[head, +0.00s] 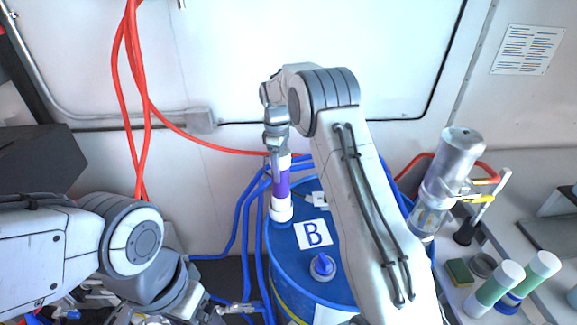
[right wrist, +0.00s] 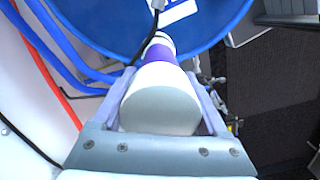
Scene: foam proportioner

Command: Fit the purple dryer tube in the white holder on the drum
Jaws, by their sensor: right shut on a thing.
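The purple dryer tube (head: 282,182), white with a purple band, stands about upright over the left part of the blue drum's (head: 283,250) top. My right gripper (head: 277,160) is shut on its upper white part from above. In the right wrist view the tube's white end (right wrist: 160,105) sits between the two fingers, with the purple band beyond. A white ring-like piece (head: 281,212) shows at the tube's foot; I cannot tell whether it is the holder or the tube's own end, nor whether the tube is seated.
The drum top has a "B" label (head: 314,234) and a blue-and-white cap (head: 322,266). Blue hoses (head: 247,225) run along its left side, red hoses (head: 139,100) hang behind. A clear-and-metal cylinder (head: 447,180) and green-and-white tubes (head: 497,285) stand at right.

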